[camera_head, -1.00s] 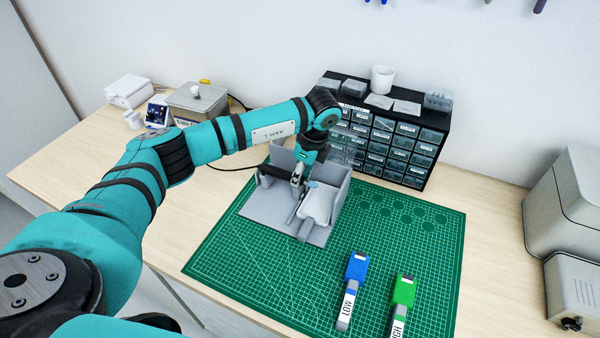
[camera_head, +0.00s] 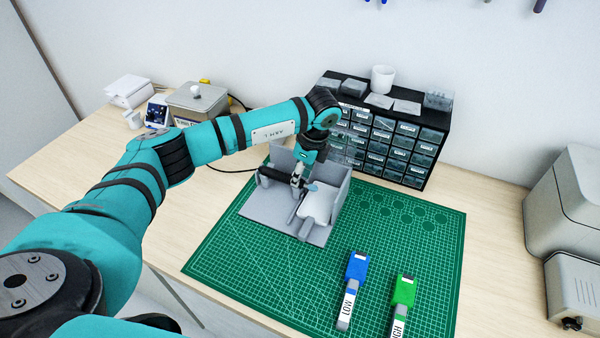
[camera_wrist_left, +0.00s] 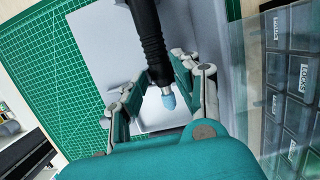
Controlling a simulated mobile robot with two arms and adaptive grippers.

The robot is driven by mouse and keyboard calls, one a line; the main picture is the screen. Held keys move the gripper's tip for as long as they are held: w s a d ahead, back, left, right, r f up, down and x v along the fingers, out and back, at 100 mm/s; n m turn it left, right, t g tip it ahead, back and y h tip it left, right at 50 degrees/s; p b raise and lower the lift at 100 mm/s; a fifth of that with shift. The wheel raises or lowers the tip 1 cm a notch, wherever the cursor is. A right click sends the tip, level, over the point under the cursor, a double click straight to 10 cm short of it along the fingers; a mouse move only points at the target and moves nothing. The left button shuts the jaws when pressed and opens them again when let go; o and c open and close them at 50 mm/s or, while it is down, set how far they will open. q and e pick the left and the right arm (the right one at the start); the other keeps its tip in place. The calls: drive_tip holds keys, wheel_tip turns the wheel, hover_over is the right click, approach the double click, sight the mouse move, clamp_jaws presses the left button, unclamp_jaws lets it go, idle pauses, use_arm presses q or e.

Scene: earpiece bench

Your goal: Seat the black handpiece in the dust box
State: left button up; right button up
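The dust box (camera_head: 262,212) is a grey open box with a flat floor and raised walls on the green mat. The black handpiece (camera_head: 275,176) with a light-blue tip lies across the space inside it, near the back wall. My left gripper (camera_head: 298,183) reaches down into the box from above, its fingers around the handpiece's front end. In the left wrist view the handpiece (camera_wrist_left: 149,35) runs between the two fingers (camera_wrist_left: 158,80), which appear closed on it just behind the blue tip. Whether it touches its seat is hidden. My right gripper is not in view.
A white pad-like piece (camera_head: 318,203) is at the box's right side. A drawer cabinet (camera_head: 400,135) stands close behind. Blue (camera_head: 356,268) and green (camera_head: 404,290) labelled tools lie on the green mat (camera_head: 420,235). The mat's right side is mostly clear.

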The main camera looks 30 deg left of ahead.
use_arm(q)
drive_tip(key=o, duration=0.4)
drive_tip(key=shift+f, duration=0.1)
drive_tip(key=v, duration=1.2)
drive_tip(key=shift+a+p+v, duration=0.55)
drive_tip(key=shift+p+v, duration=0.85)
drive_tip(key=shift+v, duration=1.1)
drive_tip(key=s+p, duration=0.1)
drive_tip(key=s, duration=0.4)
drive_tip(key=s+p, duration=0.1)
drive_tip(key=s, duration=0.4)
drive_tip(key=shift+d+p, duration=0.25)
drive_tip(key=shift+p, duration=0.05)
drive_tip(key=shift+s, duration=0.1)
